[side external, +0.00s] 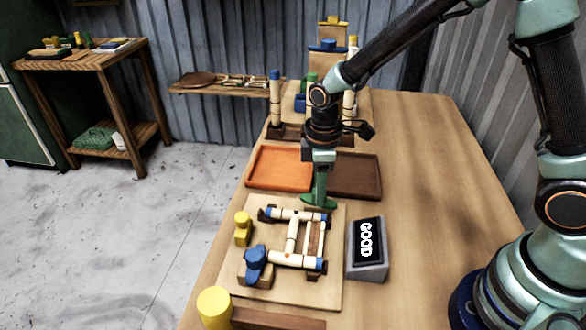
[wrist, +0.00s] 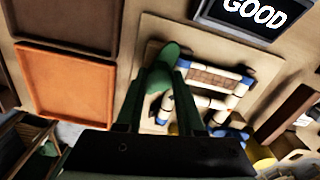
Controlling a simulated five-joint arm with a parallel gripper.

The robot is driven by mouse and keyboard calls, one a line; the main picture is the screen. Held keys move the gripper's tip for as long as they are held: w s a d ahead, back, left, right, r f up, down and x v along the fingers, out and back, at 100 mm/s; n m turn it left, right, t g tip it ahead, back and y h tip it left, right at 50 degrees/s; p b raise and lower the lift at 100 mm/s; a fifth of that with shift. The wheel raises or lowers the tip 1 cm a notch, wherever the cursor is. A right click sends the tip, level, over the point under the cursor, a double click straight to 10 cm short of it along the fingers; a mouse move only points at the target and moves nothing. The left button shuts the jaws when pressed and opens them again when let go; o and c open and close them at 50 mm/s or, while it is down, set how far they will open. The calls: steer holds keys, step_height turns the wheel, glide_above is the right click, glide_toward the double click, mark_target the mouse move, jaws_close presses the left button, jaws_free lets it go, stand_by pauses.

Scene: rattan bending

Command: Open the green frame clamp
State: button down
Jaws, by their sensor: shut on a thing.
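The green frame clamp (side external: 321,203) is at the back right corner of the pale work board (side external: 235,287). In the wrist view its rounded green top (wrist: 170,54) shows near the corner of the rattan frame. My gripper (side external: 319,190) comes down from above and is shut on the clamp; in the wrist view its fingers (wrist: 162,98) stand either side of it. The rattan frame (side external: 292,232), pale poles with blue ends, lies on the board. The clamp's lower part is partly hidden.
A box with a "GOOD" display (side external: 367,243) stands right of the board. An orange tray (side external: 279,168) and a brown tray (side external: 358,178) lie behind it. A yellow-ended piece (side external: 213,306) is at the front edge.

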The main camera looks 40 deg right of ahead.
steer(key=shift+n, duration=1.2)
steer(key=shift+r, duration=0.1)
steer(key=c, duration=0.5)
jaws_free()
step_height(320, 180, up, 12)
